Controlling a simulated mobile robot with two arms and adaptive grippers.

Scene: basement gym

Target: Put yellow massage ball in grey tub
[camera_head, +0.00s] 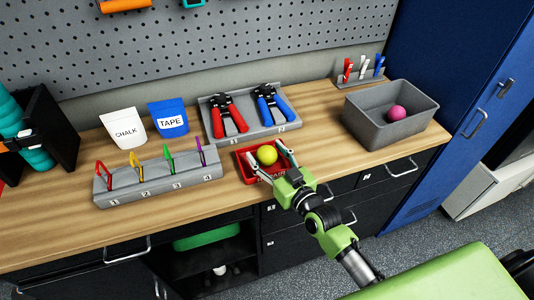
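The yellow massage ball (266,155) sits in a small red tray (247,173) near the front edge of the wooden counter. My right gripper (264,149) reaches over the tray from the front with its fingers spread, one on each side of the ball. Gaps show between the fingers and the ball. The grey tub (371,134) stands to the right on the counter, open at the top, with a pink ball (397,113) inside. My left gripper is not in view.
A grey tray (254,129) with red and blue-handled tools lies behind the red tray. A numbered rack (160,182) with coloured clips is at left, with chalk (124,127) and tape (168,118) pouches behind. Bare counter (322,132) lies between red tray and tub.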

